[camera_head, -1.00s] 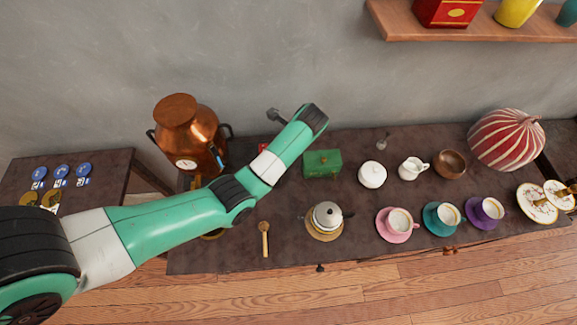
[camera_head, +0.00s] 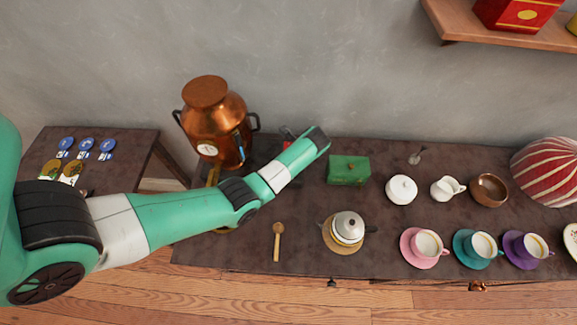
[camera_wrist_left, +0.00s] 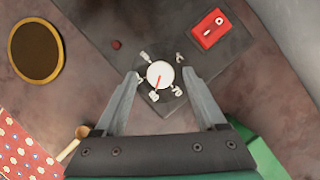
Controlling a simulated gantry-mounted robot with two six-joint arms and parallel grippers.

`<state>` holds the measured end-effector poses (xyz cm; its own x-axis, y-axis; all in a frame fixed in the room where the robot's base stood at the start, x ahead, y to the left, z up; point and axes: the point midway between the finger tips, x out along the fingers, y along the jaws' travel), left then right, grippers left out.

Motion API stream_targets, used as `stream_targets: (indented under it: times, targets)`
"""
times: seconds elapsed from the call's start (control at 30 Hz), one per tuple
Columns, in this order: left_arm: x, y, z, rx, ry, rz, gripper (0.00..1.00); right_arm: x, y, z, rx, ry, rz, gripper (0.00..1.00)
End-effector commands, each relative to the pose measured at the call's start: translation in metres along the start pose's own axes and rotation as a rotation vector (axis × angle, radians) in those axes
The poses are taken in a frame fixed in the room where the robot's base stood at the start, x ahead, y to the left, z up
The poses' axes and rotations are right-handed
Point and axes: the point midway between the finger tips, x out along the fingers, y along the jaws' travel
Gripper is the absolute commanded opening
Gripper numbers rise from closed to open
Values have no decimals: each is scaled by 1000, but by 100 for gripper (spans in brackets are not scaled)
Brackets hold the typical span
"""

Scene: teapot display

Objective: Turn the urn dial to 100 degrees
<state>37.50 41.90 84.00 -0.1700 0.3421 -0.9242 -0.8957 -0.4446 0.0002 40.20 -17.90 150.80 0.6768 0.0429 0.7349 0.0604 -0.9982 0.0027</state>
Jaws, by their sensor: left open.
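The copper urn (camera_head: 212,120) stands at the back left of the table in the head view, with a round white gauge on its front. In the left wrist view a round white dial (camera_wrist_left: 164,70) with a red pointer sits on a dark plate. The pointer is directed at the lower edge, slightly left. My left gripper (camera_wrist_left: 161,78) is open, one finger on each side of the dial, with no visible contact. In the head view my left arm hides the dial and most of the gripper.
A red switch box (camera_wrist_left: 210,30) is on the same plate. A green box (camera_head: 348,170) is right of my left wrist. A wooden spoon (camera_head: 277,240) and a teapot (camera_head: 347,230) are nearer the front. Cups and bowls occupy the right side.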

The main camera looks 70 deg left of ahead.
Motion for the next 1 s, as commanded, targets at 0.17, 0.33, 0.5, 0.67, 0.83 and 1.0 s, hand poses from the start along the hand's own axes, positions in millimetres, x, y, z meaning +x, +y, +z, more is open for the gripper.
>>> stream_targets:
  times: [0.17,0.33,0.5,0.67,0.83,1.0]
  targets:
    - [3,0,0,0,0,-1,73,-1,0,0,0,0,0,50]
    - [3,0,0,0,0,-1,62,0,0,0,0,0,0,50]
    - [3,0,0,0,0,0,31,0,0,0,0,0,0,50]
    - [3,0,0,0,0,0,3,0,0,0,0,0,0,50]
    - [2,0,0,1,-1,0,0,0,0,0,0,0,0,50]
    - [1,0,1,19,-1,-6,0,4,0,-3,0,0,0,50]
